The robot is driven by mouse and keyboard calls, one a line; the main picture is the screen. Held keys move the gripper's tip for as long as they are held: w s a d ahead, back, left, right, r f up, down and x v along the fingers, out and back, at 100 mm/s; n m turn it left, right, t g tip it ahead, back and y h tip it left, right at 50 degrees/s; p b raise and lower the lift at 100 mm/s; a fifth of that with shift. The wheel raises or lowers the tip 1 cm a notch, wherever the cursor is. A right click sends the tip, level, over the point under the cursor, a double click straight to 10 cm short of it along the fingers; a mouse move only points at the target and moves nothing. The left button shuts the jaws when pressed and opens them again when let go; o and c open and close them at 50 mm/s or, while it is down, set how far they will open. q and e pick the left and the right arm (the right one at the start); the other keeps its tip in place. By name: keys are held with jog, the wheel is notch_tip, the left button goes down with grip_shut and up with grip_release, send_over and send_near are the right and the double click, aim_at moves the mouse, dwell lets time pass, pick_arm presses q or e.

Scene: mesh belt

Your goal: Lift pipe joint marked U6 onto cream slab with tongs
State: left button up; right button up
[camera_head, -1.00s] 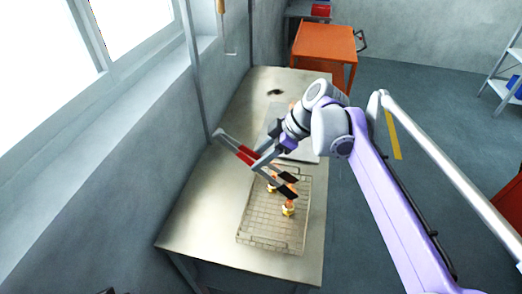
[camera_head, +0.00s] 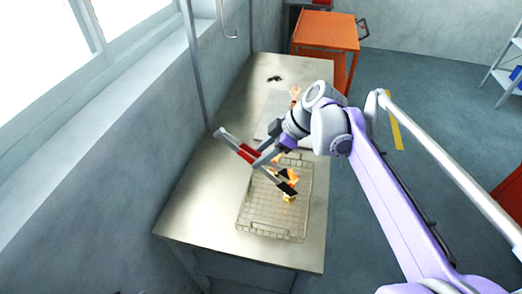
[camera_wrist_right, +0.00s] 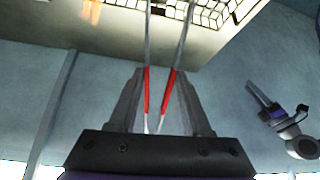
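My right gripper (camera_head: 262,160) is shut on the tongs (camera_head: 244,152), which have red grips and black tips. In the right wrist view the tongs (camera_wrist_right: 158,90) stick out between its fingers, their arms spread apart. The tips hang over a wire mesh rack (camera_head: 246,222). A copper-coloured pipe joint with pale yellow ends (camera_head: 289,198) stands right at the tips; more copper shows just behind them. I cannot read any marking or tell whether the tips touch it. A pale slab (camera_head: 267,127) lies behind the rack, partly hidden by my arm. My left gripper (camera_wrist_right: 268,106) shows small at right in the wrist view.
The metal table (camera_head: 195,205) is bare left of the rack. A hand-like, skin-coloured thing (camera_head: 296,92) shows by the slab, and a small dark item (camera_head: 275,78) lies farther back. A wall with a window borders the left; an orange cart (camera_head: 325,32) stands beyond.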

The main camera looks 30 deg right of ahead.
pick_arm(q)
jog(key=shift+s+f+b, duration=0.3)
jog(key=shift+f+b, duration=0.15)
jog(key=shift+f, duration=0.3)
jog(key=shift+s+f+b, duration=0.25)
jog(key=shift+f+b, duration=0.15)
jog(key=shift+f, duration=0.35)
pick_arm(e)
jog(key=shift+f, duration=2.25)
grip_shut()
pick_arm(q)
jog(key=shift+r, duration=0.1)
pick_arm(e)
jog(key=shift+r, duration=0.1)
